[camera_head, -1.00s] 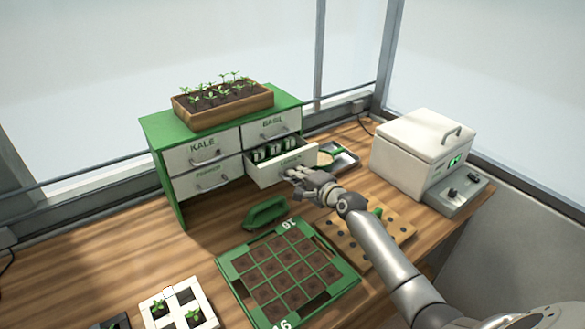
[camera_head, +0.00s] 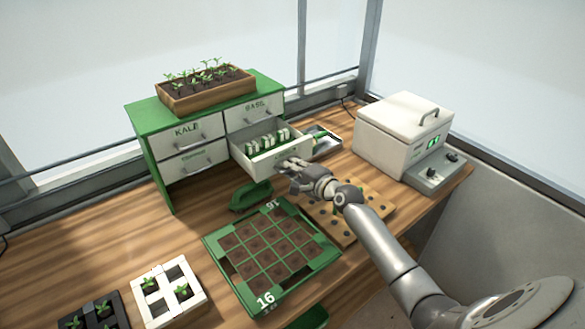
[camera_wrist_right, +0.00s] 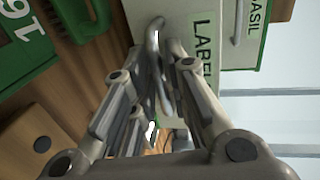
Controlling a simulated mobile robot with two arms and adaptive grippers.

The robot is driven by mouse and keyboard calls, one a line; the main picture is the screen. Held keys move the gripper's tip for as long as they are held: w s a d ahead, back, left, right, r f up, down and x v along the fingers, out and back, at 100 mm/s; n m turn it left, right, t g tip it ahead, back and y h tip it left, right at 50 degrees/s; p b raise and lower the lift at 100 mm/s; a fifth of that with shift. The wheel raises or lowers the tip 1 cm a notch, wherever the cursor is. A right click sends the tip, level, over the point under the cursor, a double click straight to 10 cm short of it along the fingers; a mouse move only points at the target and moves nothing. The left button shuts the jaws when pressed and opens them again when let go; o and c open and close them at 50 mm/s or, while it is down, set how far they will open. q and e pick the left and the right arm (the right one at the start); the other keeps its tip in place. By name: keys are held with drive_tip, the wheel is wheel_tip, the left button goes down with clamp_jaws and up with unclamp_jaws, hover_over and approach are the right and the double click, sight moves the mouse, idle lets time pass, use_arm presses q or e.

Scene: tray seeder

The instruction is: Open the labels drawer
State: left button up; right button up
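The labels drawer (camera_head: 258,166) is the lower right drawer of the green and white cabinet (camera_head: 143,112). It stands pulled well out, and a row of white and green pieces shows inside. My right gripper (camera_head: 288,165) is at the drawer's front. In the right wrist view, the grey drawer handle (camera_wrist_right: 153,38) runs between the fingers of my right gripper (camera_wrist_right: 158,72), which look closed around it. The drawer front (camera_wrist_right: 178,18) with its green label shows behind. The handle is mostly hidden by the fingers in the head view. My left gripper is out of view.
A wooden seedling planter (camera_head: 208,98) stands on the cabinet. A green scoop-like tool (camera_head: 250,196), a green seed tray (camera_head: 325,257) and a peg board (camera_head: 345,238) lie in front. A white lidded device (camera_head: 385,140) stands at right. The left tabletop has free room.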

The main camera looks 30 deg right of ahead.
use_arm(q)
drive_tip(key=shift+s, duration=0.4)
use_arm(e)
drive_tip(key=v, duration=1.2)
